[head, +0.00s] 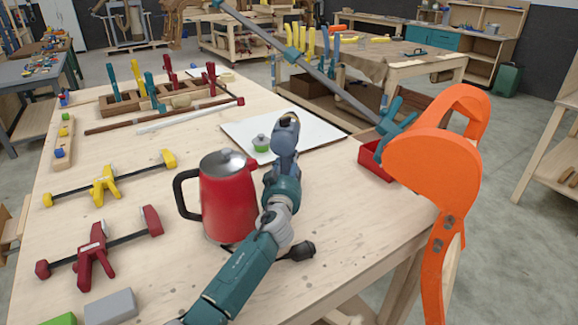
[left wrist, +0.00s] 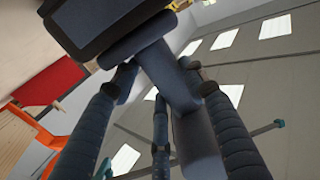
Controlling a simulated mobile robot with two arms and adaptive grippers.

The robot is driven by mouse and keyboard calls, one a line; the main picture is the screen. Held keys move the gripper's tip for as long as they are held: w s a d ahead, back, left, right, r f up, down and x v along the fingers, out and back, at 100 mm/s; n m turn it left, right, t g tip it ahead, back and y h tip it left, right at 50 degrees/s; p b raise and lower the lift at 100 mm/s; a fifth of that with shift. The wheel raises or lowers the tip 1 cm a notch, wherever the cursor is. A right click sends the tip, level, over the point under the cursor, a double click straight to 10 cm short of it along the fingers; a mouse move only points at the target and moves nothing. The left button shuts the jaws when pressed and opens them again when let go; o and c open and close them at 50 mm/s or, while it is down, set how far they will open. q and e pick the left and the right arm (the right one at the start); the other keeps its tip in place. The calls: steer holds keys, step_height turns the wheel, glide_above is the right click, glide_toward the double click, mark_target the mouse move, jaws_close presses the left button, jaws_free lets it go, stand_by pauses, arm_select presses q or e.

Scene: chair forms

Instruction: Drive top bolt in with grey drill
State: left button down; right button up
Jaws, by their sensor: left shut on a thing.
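My left gripper (head: 284,132) is at the end of the teal arm, above the table beside a red kettle. In the left wrist view its dark padded fingers (left wrist: 158,80) are closed around a dark blue-grey drill (left wrist: 172,92). In the head view the drill is hard to tell apart from the gripper. The orange chair form (head: 440,160) stands at the right, apart from the gripper. Two grey bolt heads show on its upright, the top bolt (head: 450,221) above the lower bolt (head: 437,245). The chair form's edge also shows in the left wrist view (left wrist: 14,132). My right gripper is not seen.
The red kettle (head: 228,195) stands close left of my arm. A red tray (head: 374,162) is at the table's right edge. Clamps (head: 103,185) lie at left. The table's right front is clear.

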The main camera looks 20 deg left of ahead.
mark_target(291, 152)
arm_select(q)
steer(key=shift+d+r+p, duration=0.15)
steer(key=shift+r+p, duration=0.4)
steer(key=shift+r, duration=0.55)
steer(key=shift+d+r+p, duration=0.1)
steer(key=shift+r+p, duration=0.4)
steer(key=shift+r, duration=0.6)
steer(key=shift+d, duration=0.1)
